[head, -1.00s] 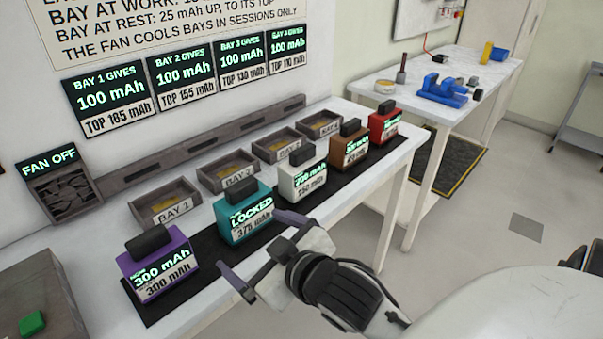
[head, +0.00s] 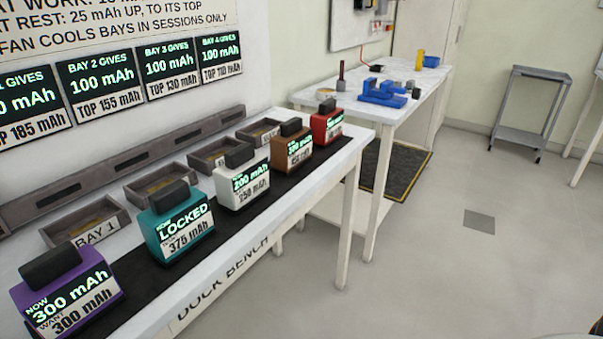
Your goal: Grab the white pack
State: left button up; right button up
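The white pack (head: 242,183) stands upright on the black mat on the dock bench, between the teal pack (head: 175,217) and the brown pack (head: 292,149). It has a dark handle on top and a label reading 200 mAh now and 250 mAh below. Nothing touches it. Neither of my grippers shows in the head view now.
The purple pack (head: 68,292) and red pack (head: 327,125) stand at the row's ends. Empty-looking bay trays (head: 126,203) line the back of the bench. A second table (head: 343,98) holds a blue vise (head: 382,93).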

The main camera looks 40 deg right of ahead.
aim_at(243, 179)
jog(key=z, duration=2)
jog(key=k, duration=0.75)
jog(key=u, duration=0.95)
jog(key=i, duration=1)
jog(key=u, duration=0.05)
